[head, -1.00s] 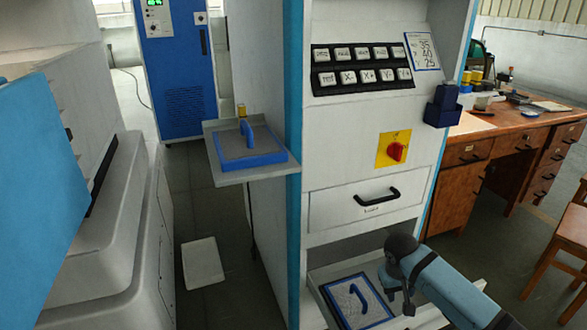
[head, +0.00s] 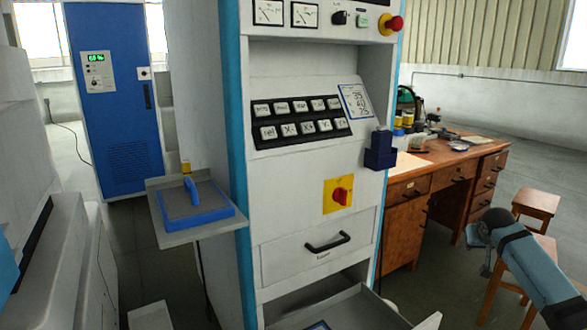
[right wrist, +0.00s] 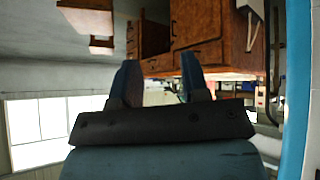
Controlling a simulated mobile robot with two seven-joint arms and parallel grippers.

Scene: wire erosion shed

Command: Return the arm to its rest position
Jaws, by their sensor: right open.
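My right arm (head: 535,265) enters the head view from the lower right, bent at a dark joint, to the right of the cabinet and in front of the stools. Its fingertips cannot be made out there. In the right wrist view my right gripper (right wrist: 160,82) has its two fingers apart, with nothing between them but the background. The wrist view is upside down, with the wooden desk (right wrist: 200,35) beyond the fingers. My left gripper is not in view.
The control cabinet (head: 290,195) stands in the middle, with a pulled-out lower shelf (head: 365,312). A side shelf (head: 165,225) holds a blue-framed pad with a handle (head: 195,205). A desk (head: 410,200) and wooden stools (head: 535,205) stand right. Open floor (head: 440,285) lies between.

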